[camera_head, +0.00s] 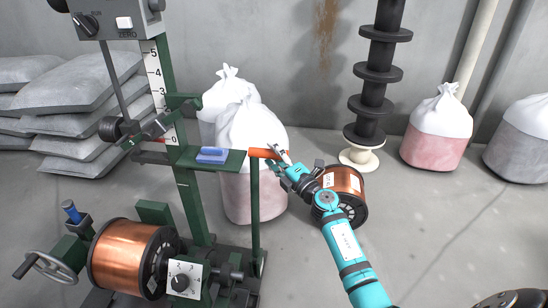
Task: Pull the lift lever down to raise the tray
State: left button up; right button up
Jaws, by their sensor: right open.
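The lift lever appears to be the bar with the orange-red grip (264,153), which sticks out to the right at the end of the green arm of the machine. It lies about level. My right gripper (281,155) is open at the right end of this grip; I cannot tell whether its fingers touch it. Its teal arm comes in from the lower right. A flat green plate (233,163) with a blue block (212,155) on it sits left of the grip; I cannot tell if it is the tray. My left gripper is out of view.
A copper spool (130,255) is mounted on the machine at lower left. Another spool (342,180) stands behind my right forearm. White-topped sacks (250,125) stand close behind the lever.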

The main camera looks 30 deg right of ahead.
jog(key=shift+w, duration=0.2)
jog(key=shift+c, duration=0.2)
grip_shut()
